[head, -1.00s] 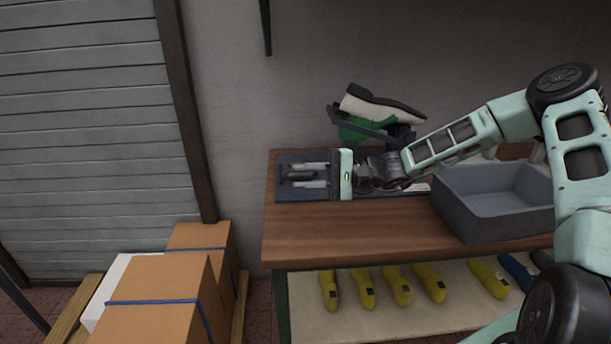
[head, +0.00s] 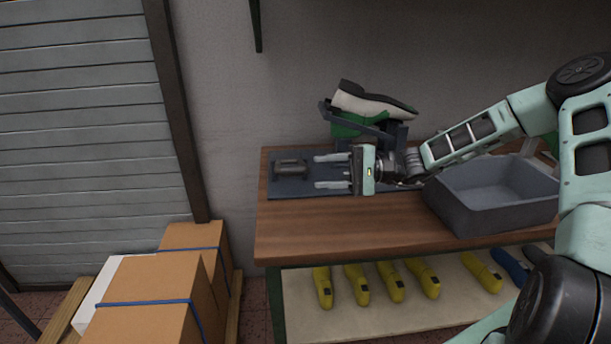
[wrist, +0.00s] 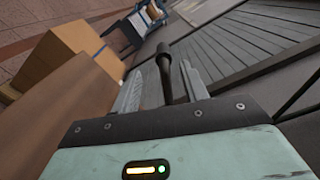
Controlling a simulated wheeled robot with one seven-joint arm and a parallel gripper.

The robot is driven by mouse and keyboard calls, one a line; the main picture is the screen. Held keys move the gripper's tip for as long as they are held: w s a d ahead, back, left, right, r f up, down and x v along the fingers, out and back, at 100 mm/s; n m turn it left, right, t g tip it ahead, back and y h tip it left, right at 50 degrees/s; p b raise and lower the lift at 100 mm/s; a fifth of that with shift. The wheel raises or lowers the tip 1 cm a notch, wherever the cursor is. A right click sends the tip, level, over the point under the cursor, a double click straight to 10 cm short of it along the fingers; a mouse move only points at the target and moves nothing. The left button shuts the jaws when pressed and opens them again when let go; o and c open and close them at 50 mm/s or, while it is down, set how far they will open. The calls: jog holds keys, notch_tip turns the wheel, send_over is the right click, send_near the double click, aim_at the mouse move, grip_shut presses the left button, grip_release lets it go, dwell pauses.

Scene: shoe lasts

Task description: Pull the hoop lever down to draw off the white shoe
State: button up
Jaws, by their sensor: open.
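The white shoe (head: 368,104), dark sole upward, is tilted with its heel end at the upper left. The green last (head: 345,126) shows beneath it; how much is inside the shoe is hidden. A dark hoop frame (head: 372,130) runs beside them. A dark handle (head: 290,167), apparently the lever's grip, sits low over the dark base plate (head: 300,191). My gripper (head: 320,171) is open, its fingers pointing left towards the handle, with the handle beyond the tips. In the wrist view a dark bar (wrist: 164,58) shows between and ahead of the fingers.
A grey bin (head: 455,212) stands on the wooden bench (head: 320,230), right of the gripper. Several yellow lasts (head: 357,285) lie on the shelf below. The bench's front left is clear.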

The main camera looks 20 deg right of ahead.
jog(key=b+v, duration=0.1)
jog(key=v, duration=0.9)
jog(key=shift+d, duration=0.35)
jog(key=shift+s, duration=0.1)
jog(key=s+a+f+n+g+h, duration=0.1)
jog(key=s+a+n+g+h, duration=0.3)
jog(key=a, duration=0.6)
jog(key=s+a+f+n+g+h, duration=0.25)
jog(key=s+a+g, duration=0.35)
jog(key=a, duration=0.3)
jog(key=s+a+r+n+t+h, duration=0.2)
jog(key=s+a+n+h, duration=0.1)
jog(key=s, duration=0.5)
jog(key=s+a+r+n+t+h, duration=0.2)
jog(key=s+a+n+h, duration=0.2)
jog(key=s+h, duration=0.3)
jog(key=s+n, duration=0.1)
jog(key=s, duration=0.1)
jog(key=shift+s+r, duration=0.25)
jog(key=shift+r, duration=0.15)
jog(key=shift+n, duration=0.25)
